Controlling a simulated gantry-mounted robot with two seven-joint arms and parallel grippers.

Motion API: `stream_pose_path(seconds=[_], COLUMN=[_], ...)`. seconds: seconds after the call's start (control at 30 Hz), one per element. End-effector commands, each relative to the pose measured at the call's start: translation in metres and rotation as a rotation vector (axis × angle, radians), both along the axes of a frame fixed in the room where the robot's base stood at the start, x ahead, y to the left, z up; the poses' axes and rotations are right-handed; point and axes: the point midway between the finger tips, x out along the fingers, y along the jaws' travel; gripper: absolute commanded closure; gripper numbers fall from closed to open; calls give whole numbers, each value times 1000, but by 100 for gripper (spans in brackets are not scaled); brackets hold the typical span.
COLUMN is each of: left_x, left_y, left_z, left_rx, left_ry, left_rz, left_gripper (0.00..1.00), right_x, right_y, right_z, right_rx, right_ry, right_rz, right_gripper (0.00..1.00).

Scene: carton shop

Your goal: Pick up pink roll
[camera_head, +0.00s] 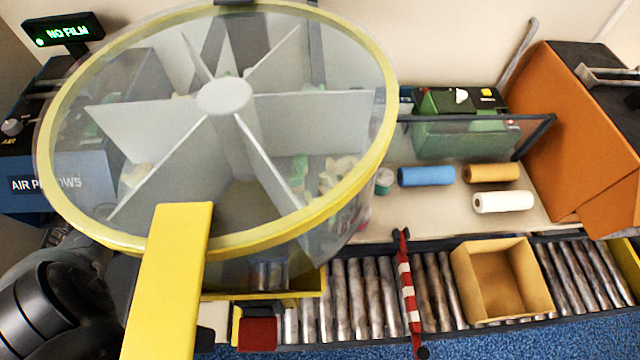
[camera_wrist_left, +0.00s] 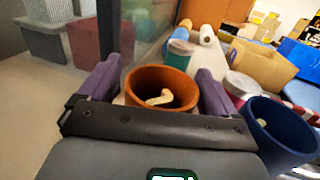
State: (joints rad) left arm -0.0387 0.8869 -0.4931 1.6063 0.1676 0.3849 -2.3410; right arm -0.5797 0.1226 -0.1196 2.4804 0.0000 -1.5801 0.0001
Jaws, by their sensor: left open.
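I see no pink roll in either view. Three rolls lie on the beige counter in the head view: a blue roll (camera_head: 427,176), a brown-orange roll (camera_head: 492,173) and a white roll (camera_head: 503,201). The blue roll (camera_wrist_left: 185,27) and the white roll (camera_wrist_left: 207,34) also show small in the left wrist view. My left gripper (camera_wrist_left: 157,84) is open, its purple fingers on either side of an orange-brown cup (camera_wrist_left: 150,80) with a pale piece inside. I cannot tell whether they touch it. In the head view only my dark left arm shows at lower left. My right gripper is not in view.
A clear yellow-rimmed drum (camera_head: 388,100) with dividers covers the head view's left side. A yellow bar (camera_head: 165,280) stands before it. A roller conveyor (camera_head: 365,295) carries an open carton (camera_head: 478,285) beside a red-striped bar (camera_head: 407,290). A dark-blue cup (camera_wrist_left: 285,140) stands right of my left gripper.

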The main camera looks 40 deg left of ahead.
Motion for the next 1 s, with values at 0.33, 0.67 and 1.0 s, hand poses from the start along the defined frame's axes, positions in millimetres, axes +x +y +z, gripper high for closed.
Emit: stream_pose_path(seconds=[0.33,0.67,1.0], left_x=[0,0,-1], left_y=[0,0,0], left_z=[0,3,49], left_rx=[0,0,3], left_ry=[0,-1,-3], left_rz=[0,0,-2], left_gripper=[58,64,64], right_x=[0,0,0], right_y=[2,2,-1], right_z=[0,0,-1], right_rx=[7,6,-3], right_ry=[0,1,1], right_rz=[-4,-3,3], right_gripper=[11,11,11])
